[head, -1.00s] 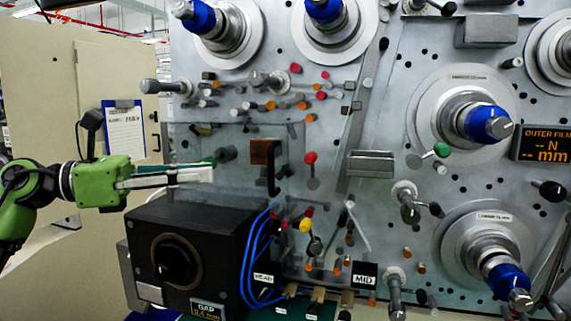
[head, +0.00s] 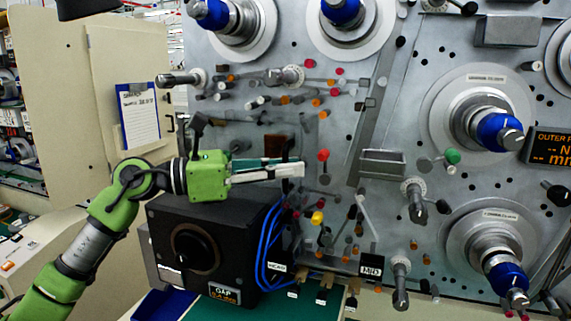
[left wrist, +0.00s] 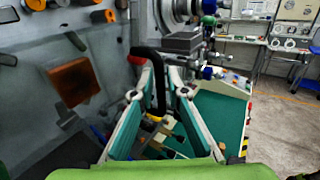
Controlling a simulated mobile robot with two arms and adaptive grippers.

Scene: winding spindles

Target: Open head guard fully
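The head guard is a clear panel, hard to make out, in front of the brown block (head: 277,145) above the black HEAD unit. Its black handle (head: 286,150) stands upright at the panel's right side and is partly hidden by my gripper. In the left wrist view the handle (left wrist: 158,85) rises as a black bar between the two fingers. My left gripper (head: 298,170) is at the handle, its fingers on either side. A gap seems to show beside the bar, so the fingers look open around it. The guard looks closed. My right gripper is not in view.
The black box with a round dial (head: 190,245) stands just below my left gripper, with blue cables (head: 268,245) at its right. Small rollers and a red knob (head: 323,155) stick out to the right. A beige cabinet (head: 105,80) stands at the left.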

